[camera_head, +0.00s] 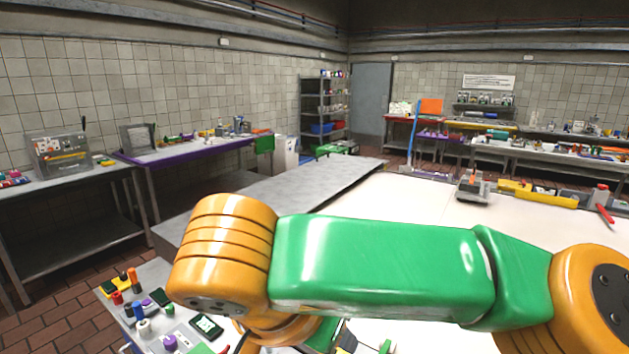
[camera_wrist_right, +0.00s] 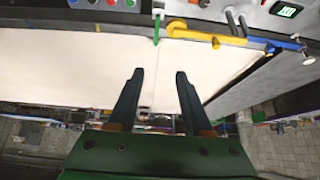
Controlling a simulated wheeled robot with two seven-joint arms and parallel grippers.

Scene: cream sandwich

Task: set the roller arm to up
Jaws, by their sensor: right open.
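My right gripper (camera_wrist_right: 158,76) is open and empty in the right wrist view, its two dark fingers apart over the pale belt (camera_wrist_right: 70,65). Beyond the fingertips, a yellow bar (camera_wrist_right: 210,37) lies along the belt's edge with a blue piece (camera_wrist_right: 284,45) at its right end; it may be the roller arm, but I cannot tell whether it is up or down. A thin green rod (camera_wrist_right: 157,28) stands at its left end. In the head view my green and orange right arm crosses the front and its gripper is hidden. My left gripper is not in view.
A control panel (camera_head: 182,326) with coloured knobs and a small screen stands at the lower left of the head view. A grey metal surface (camera_head: 285,192) borders the pale belt (camera_head: 400,204). A grey device (camera_head: 472,188) and yellow bar (camera_head: 538,194) are at the far side.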

